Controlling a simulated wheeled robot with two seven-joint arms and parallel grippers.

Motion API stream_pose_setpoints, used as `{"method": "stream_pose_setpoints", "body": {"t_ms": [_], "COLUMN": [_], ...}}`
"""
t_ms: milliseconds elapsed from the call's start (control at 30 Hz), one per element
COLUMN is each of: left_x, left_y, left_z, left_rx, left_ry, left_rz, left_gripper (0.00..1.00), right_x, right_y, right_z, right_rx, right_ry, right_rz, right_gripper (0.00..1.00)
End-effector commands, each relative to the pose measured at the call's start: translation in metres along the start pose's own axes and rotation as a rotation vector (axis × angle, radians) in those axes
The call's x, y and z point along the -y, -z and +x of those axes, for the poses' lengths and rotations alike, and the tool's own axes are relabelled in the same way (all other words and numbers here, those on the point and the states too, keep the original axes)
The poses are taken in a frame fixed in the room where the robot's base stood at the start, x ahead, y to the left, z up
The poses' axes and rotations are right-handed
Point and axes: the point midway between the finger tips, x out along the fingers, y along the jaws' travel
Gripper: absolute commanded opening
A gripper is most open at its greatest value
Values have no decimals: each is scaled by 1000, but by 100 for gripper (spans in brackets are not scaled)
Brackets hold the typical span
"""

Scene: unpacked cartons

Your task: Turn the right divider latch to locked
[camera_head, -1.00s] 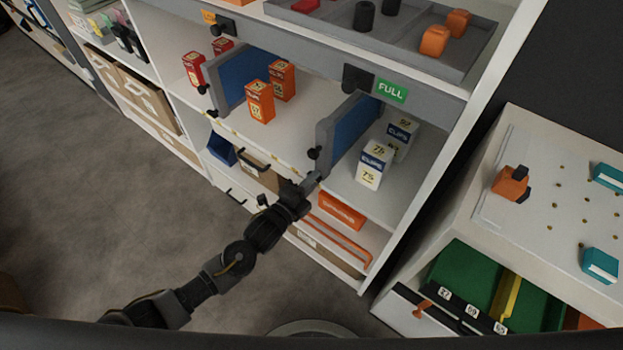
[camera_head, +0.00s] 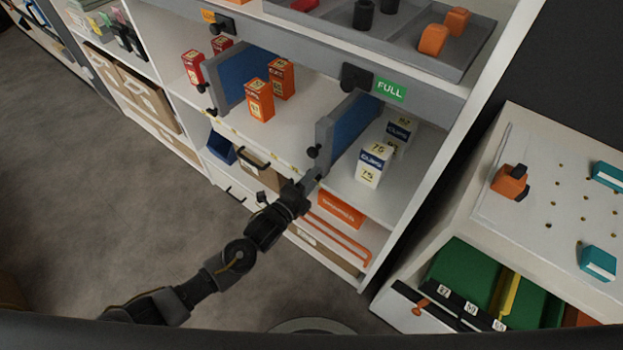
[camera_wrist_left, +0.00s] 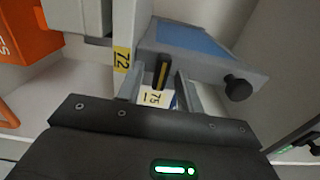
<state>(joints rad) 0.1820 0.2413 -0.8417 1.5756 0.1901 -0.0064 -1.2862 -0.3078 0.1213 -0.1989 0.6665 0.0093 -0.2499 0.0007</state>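The right divider (camera_head: 347,135) is a blue and grey panel standing on the shelf, with a black knob (camera_head: 313,152) at its front end. In the left wrist view the divider (camera_wrist_left: 190,45) shows its grey front end, the black knob (camera_wrist_left: 238,87) and a small dark latch with a yellow stripe (camera_wrist_left: 161,74). My left gripper (camera_head: 312,180) is at the lower front end of the divider. In the left wrist view its two fingers (camera_wrist_left: 158,92) are apart, on either side of the latch, with gaps visible. Whether they touch it is unclear. My right gripper is not in view.
White-blue boxes (camera_head: 372,166) stand right of the divider, orange boxes (camera_head: 259,101) left of it. The left divider (camera_head: 240,76) stands farther left. A black holder beside a green FULL sign (camera_head: 391,90) is on the rail above. A white cabinet (camera_head: 545,190) stands at right.

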Motion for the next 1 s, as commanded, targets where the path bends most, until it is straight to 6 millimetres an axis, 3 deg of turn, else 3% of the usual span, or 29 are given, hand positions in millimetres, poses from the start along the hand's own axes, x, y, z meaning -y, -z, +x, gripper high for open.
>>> {"method": "stream_pose_setpoints", "body": {"t_ms": [267,700,1000], "left_x": [-1,-1,0], "left_y": [-1,0,0], "left_z": [-7,-86,-108], "left_rx": [1,0,1], "left_ry": [-1,-2,0], "left_rz": [0,-1,0], "left_gripper": [36,36,36], "right_x": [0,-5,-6], "right_y": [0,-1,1], "right_z": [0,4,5], "right_rx": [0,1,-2], "right_ry": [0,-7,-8], "right_rz": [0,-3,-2], "right_gripper": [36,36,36]}}
